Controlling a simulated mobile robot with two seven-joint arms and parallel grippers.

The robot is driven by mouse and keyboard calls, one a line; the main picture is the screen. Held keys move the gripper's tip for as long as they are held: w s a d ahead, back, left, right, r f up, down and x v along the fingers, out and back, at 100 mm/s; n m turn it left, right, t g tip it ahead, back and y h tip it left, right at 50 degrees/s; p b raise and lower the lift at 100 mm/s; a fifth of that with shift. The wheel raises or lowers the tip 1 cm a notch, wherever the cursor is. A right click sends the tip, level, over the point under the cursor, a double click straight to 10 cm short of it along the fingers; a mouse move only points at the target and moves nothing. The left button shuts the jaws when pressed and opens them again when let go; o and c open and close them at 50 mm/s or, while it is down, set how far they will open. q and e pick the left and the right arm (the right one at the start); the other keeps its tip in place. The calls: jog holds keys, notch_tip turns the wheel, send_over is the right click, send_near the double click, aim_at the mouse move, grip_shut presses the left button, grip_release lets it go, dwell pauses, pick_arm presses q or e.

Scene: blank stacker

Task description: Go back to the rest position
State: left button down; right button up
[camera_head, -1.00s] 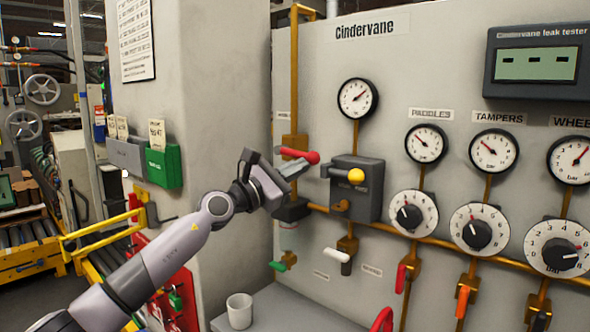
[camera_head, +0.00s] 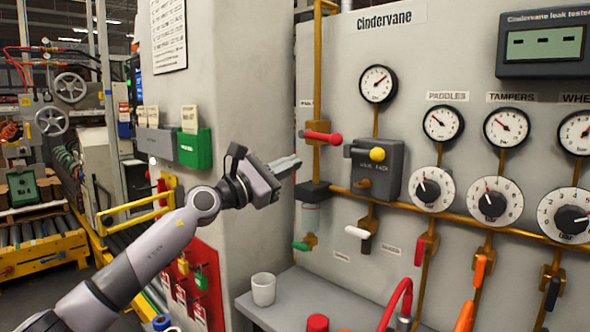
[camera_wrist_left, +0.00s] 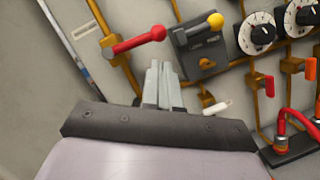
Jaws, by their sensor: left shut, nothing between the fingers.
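My left gripper (camera_head: 286,163) comes in from the left in the head view. Its fingers are shut and empty. They point right, in front of the panel and below left of the red-handled lever (camera_head: 322,138). In the left wrist view the shut fingers (camera_wrist_left: 160,85) point up toward the panel. The red lever (camera_wrist_left: 140,42) and the grey box with a yellow knob (camera_wrist_left: 195,45) show beyond them. No contact with either shows. My right gripper is in neither view.
The Cindervane panel (camera_head: 440,60) carries gauges, dials and pipes with coloured handles. A grey shelf (camera_head: 290,296) holds a white cup (camera_head: 263,289) and a red object (camera_head: 318,323). A green box (camera_head: 194,148) is on the pillar behind my arm. A yellow rail (camera_head: 130,207) stands at left.

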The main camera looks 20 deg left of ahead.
pick_arm(q)
jog(key=shift+s+a, duration=0.1)
jog(key=shift+s, duration=0.05)
jog(key=shift+f, duration=0.1)
dwell(0.3)
jog(key=s+d+f+n+y+p, duration=0.15)
jog(key=s+f+n, duration=0.25)
jog(key=f+n, duration=0.45)
jog(key=s+d+f+n+y, duration=0.1)
jog(key=s+d+f+n, duration=0.2)
jog(key=f+n, duration=0.6)
jog(key=s+d+f+n+y+p, duration=0.1)
jog(key=s+d+f+n, duration=0.25)
jog(key=f+n, duration=0.6)
jog(key=s+f+n+g+y+p, duration=0.1)
jog(key=s+f+n+g+y, duration=0.1)
jog(key=s+f+n, duration=0.8)
jog(key=s+a+f+n+g+y+p, duration=0.1)
jog(key=s+f+n+g+y, duration=0.1)
jog(key=s+f+n+g, duration=0.3)
jog(key=s+f+n, duration=0.4)
jog(key=s+f, duration=0.2)
jog(key=s, duration=0.5)
jog(key=shift+s+a+f+n+g+y, duration=0.15)
jog(key=shift+s+f+n+g+y, duration=0.15)
jog(key=shift+s+n+y, duration=0.1)
